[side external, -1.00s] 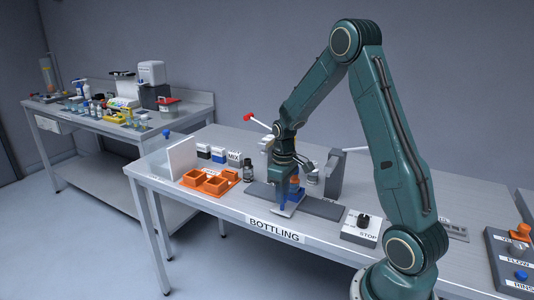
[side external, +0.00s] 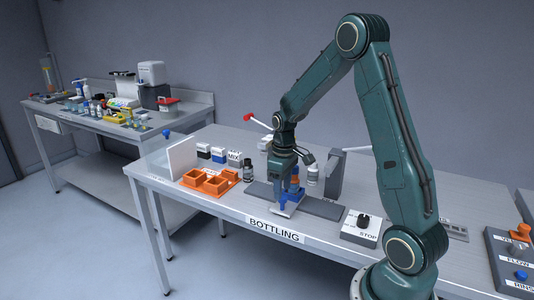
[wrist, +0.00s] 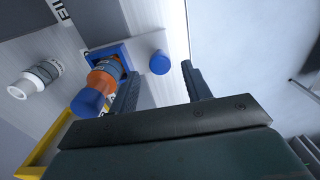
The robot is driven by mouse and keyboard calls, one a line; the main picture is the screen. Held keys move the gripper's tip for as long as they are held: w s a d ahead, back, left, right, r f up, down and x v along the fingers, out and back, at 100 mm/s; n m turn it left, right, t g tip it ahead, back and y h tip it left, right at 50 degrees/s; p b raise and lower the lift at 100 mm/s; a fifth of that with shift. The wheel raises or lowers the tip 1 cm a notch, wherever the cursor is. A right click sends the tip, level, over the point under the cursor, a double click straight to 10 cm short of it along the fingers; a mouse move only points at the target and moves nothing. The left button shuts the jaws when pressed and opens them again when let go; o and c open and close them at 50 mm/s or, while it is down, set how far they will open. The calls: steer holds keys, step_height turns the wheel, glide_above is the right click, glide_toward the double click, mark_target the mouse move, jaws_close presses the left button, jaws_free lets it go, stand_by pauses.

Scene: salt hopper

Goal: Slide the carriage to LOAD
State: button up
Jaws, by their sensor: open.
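The carriage (side external: 287,207) is a pale plate on a dark grey track (side external: 322,209) near the bench's front edge. It carries a blue square holder (wrist: 122,50) with an orange bottle (wrist: 104,76) inside; the bottle has a blue cap (wrist: 88,101). A round blue knob (wrist: 159,63) stands on the plate beside the holder. My gripper (wrist: 163,70) is open and empty above the carriage; in the wrist view the knob appears between its fingertips. In the side view my gripper (side external: 284,182) partly hides the bottle. No LOAD mark is readable.
An orange tray (side external: 208,183) and a dark bottle (side external: 248,171) stand left of the track. A grey upright (side external: 334,174) stands behind it, with a white-and-grey cylinder (side external: 313,174) in front. A STOP switch box (side external: 362,227) is to the right.

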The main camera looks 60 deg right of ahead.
step_height(320, 180, up, 12)
steer(key=shift+f, duration=0.25)
stand_by(0.5)
steer(key=s+a+r+t, duration=0.1)
steer(key=s+a+r, duration=0.25)
steer(key=a, duration=0.25)
steer(key=s+a+r+t, duration=0.1)
steer(key=s+a+r, duration=0.25)
steer(key=a, duration=0.25)
steer(key=s+a+t, duration=0.3)
steer(key=s+a, duration=0.5)
steer(key=s, duration=0.2)
steer(key=shift+a+t, duration=0.15)
steer(key=shift+t, duration=0.15)
